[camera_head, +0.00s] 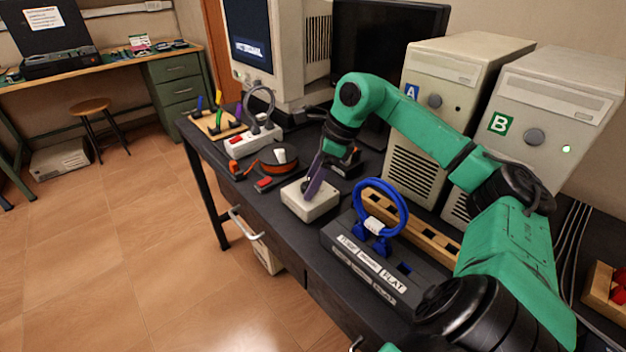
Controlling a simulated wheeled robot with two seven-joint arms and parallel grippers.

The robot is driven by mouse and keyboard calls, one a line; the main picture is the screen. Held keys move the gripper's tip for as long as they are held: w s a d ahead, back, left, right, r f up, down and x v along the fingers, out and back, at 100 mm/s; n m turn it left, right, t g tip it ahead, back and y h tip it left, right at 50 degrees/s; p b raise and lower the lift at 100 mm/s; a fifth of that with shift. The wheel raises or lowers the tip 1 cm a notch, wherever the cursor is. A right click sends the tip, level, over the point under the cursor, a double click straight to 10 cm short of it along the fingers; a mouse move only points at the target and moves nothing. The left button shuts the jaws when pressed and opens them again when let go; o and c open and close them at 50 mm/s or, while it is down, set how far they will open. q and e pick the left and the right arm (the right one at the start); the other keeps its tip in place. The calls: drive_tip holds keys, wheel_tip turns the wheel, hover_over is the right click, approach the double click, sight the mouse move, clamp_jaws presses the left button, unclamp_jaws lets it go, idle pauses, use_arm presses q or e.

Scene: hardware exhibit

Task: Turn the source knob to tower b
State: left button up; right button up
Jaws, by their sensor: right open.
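A small off-white box (299,208) sits on the dark desk near its front edge. It looks like the source switch box; its knob is mostly hidden by my right gripper (311,187). My right gripper points down at the box top with its purple-grey fingers, open, at or around the knob; contact cannot be told. Tower A (467,80), with a blue A label, stands at the back. Tower B (560,90), with a green B label (500,123) and a small lit green light, stands to its right. My left gripper is out of view.
A power strip (253,140), an orange-and-black item (272,161) and a monitor (270,45) lie left and behind.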

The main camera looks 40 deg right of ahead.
clamp_jaws()
